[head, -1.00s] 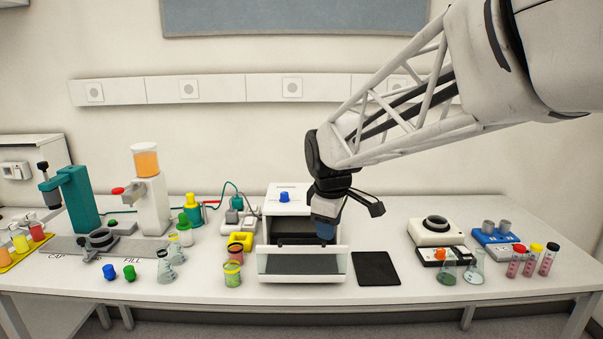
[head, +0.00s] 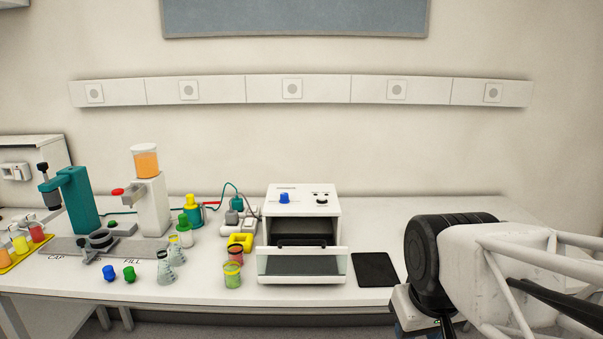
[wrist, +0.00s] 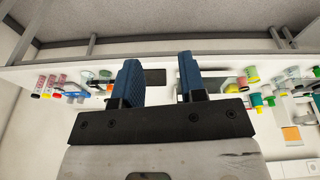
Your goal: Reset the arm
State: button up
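My gripper (wrist: 158,80) shows in the wrist view with its two blue fingers well apart and nothing between them. It is in the air, with the bench beyond appearing upside down. In the head view my arm comes in from the lower right, over the right part of the bench. It hides most of the gripper there.
A white oven-like box (head: 310,203) stands mid-bench with its front flap (head: 302,250) open. A dark pad (head: 376,270) lies right of it. Juice jars (head: 232,274), flasks (head: 165,267) and a dispenser (head: 150,205) stand left. My arm hides the right-side equipment.

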jog(key=s, duration=0.1)
jog(key=s+f+m, duration=0.1)
jog(key=s, duration=0.1)
jog(key=shift+s+d+f+m, duration=0.2)
jog(key=shift+d+f+m, duration=0.1)
jog(key=shift+d, duration=0.1)
